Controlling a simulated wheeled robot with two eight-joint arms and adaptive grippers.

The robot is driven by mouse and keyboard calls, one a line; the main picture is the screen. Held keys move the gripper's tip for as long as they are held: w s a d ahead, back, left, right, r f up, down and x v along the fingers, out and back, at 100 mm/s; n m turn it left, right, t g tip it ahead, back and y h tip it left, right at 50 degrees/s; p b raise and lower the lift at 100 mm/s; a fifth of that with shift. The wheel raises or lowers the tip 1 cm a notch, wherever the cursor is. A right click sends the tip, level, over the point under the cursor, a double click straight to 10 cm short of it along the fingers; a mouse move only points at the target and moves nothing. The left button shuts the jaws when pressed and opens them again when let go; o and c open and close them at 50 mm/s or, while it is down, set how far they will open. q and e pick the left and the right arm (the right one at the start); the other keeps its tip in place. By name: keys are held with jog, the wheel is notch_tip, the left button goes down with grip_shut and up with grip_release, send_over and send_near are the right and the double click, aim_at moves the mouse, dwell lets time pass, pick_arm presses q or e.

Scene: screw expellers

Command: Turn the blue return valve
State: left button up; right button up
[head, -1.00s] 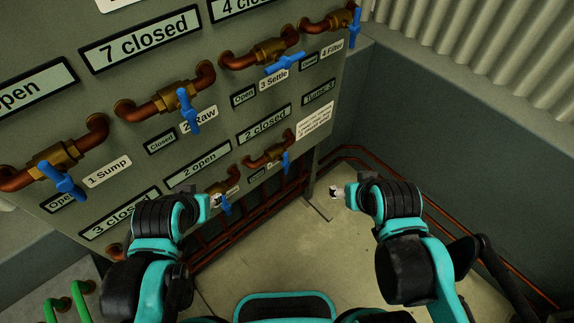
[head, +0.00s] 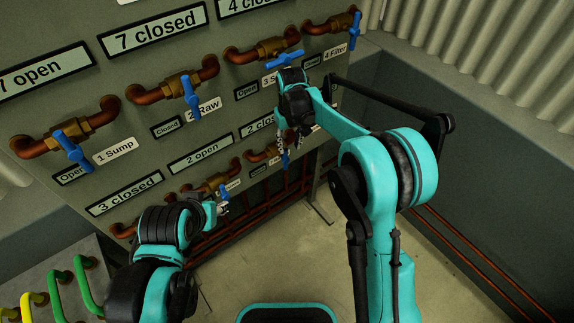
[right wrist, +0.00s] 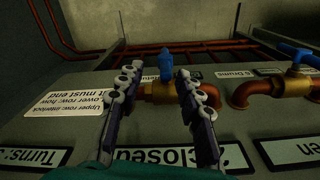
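The blue return valve handle (head: 284,160) is on the lower row of the grey panel, at the right end. My right gripper (head: 291,146) is in front of it and partly hides the valve. In the right wrist view, the blue handle (right wrist: 167,62) on its brass body (right wrist: 160,92) shows between and beyond the two fingers of my right gripper (right wrist: 160,74). The fingers are apart, and I cannot tell whether they touch the valve. My left gripper (head: 222,208) is low, beside another blue handle (head: 224,193); its fingers are too small to read.
More blue-handled valves, such as the Raw valve (head: 190,95) and Sump valve (head: 73,150), sit on the panel (head: 225,120) above. Copper pipes (head: 450,240) run along the right wall. Green handles (head: 88,283) stand lower left. The floor (head: 280,255) is clear.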

aim_at(285, 158)
jog(key=shift+w+a+f, duration=0.2)
jog(key=shift+a+f, duration=0.15)
jog(key=shift+f, duration=0.25)
jog(key=shift+w+a+f, duration=0.15)
jog(key=shift+a+f, duration=0.15)
jog(key=shift+f, duration=0.3)
jog(key=shift+a+f, duration=0.1)
jog(key=shift+f, duration=0.3)
notch_tip(285, 158, down, 7)
jog(key=shift+f+b, duration=0.15)
jog(key=shift+b, duration=1.1)
grip_shut()
